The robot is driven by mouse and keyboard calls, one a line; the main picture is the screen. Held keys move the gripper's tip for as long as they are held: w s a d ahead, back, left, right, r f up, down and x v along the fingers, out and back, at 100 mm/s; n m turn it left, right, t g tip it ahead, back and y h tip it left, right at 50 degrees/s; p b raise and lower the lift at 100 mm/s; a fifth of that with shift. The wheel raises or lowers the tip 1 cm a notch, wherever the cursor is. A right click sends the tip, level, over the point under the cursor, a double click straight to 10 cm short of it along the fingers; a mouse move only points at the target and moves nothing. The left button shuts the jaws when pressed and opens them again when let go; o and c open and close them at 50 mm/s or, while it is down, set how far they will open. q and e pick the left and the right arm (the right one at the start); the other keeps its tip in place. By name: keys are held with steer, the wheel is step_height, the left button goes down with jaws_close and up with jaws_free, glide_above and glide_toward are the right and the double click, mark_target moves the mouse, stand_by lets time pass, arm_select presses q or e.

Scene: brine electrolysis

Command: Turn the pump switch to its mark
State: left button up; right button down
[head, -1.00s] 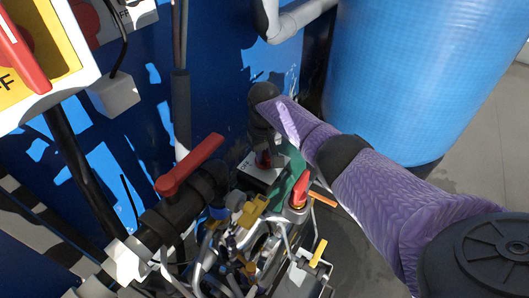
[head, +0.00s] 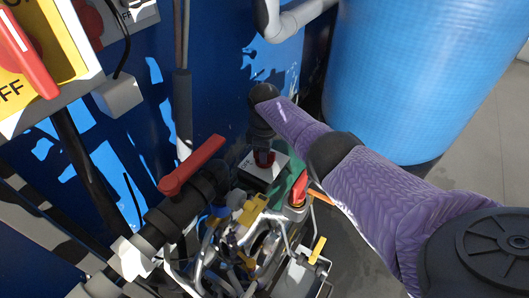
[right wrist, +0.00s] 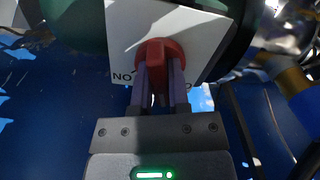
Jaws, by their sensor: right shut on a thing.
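The pump switch is a red knob (head: 264,158) on a white plate (head: 252,168) on the pump, low in the middle of the head view. In the right wrist view the red knob (right wrist: 160,46) sits on the white plate (right wrist: 120,30). ON lettering shows upside down at the plate's left; lettering at the right is partly hidden. My right gripper (right wrist: 160,85) is shut on the knob, one finger on each side. In the head view the right gripper (head: 264,145) reaches down onto it, and its wrist hides part of it. My left gripper is not in view.
A pipe valve with a red lever (head: 192,164) stands left of the switch. Pipes and yellow-handled fittings (head: 252,208) crowd the space in front. A large blue tank (head: 420,75) stands behind at right. A yellow panel with a red OFF switch (head: 28,55) is at upper left.

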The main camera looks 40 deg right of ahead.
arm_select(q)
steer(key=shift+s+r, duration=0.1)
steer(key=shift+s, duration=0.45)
arm_select(e)
steer(key=n, duration=0.4)
steer(key=shift+n, duration=0.4)
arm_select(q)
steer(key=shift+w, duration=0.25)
arm_select(e)
steer(key=shift+n, duration=0.3)
steer(key=c, duration=0.6)
jaws_free()
steer(key=shift+r, duration=0.1)
step_height(320, 180, up, 10)
steer(key=p, duration=0.5)
steer(key=shift+p, duration=0.4)
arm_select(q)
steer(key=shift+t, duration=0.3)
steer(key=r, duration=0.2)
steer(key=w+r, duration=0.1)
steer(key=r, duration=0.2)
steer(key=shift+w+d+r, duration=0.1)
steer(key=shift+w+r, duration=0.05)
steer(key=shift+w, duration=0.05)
